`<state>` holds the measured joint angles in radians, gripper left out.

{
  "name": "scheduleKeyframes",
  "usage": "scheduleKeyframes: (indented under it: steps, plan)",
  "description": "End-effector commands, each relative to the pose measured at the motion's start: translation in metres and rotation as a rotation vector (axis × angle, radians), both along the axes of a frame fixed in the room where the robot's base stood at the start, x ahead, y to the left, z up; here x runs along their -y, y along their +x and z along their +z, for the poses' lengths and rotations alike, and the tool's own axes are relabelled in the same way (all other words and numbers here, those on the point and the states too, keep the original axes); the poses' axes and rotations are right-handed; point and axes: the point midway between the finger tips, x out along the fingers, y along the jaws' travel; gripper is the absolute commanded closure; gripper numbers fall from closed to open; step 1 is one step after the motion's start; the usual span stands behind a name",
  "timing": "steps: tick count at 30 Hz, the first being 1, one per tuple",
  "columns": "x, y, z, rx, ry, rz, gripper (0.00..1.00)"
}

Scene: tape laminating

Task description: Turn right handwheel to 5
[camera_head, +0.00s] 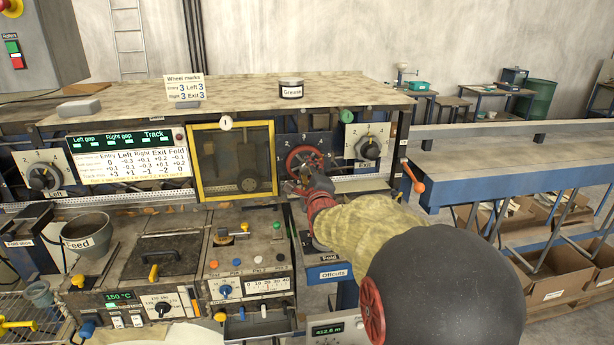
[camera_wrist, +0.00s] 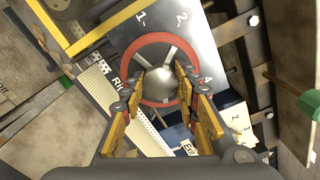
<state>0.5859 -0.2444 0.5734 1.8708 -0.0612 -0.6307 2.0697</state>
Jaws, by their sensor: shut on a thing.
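The right handwheel (camera_head: 304,160) has a red rim and stands on the machine front, right of the yellow-framed window. In the wrist view the handwheel (camera_wrist: 158,85) shows its red rim, pale spokes and round grey hub. My gripper (camera_head: 303,185) reaches the wheel from the front. In the wrist view its yellow-padded fingers (camera_wrist: 160,92) stand on both sides of the hub, shut on the wheel. The fingers cover the rim's lower part.
The yellow-framed window (camera_head: 233,160) is close on the left. A grease tin (camera_head: 291,88) stands on the top shelf.

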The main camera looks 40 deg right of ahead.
Motion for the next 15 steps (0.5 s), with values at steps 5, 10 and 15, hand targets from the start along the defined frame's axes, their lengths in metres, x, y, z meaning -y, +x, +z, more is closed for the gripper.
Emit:
scheduleKeyframes:
  steps: [5, 10, 15]
  plan:
    - [0.0004, 0.0, -0.0017, 0.047, 0.079, 0.0, 0.95]
    - [0.0005, 0.0, -0.0012, 0.076, 0.126, 0.0, 0.95]
    - [0.0004, -0.0001, -0.001, 0.089, 0.148, 0.0, 0.94]
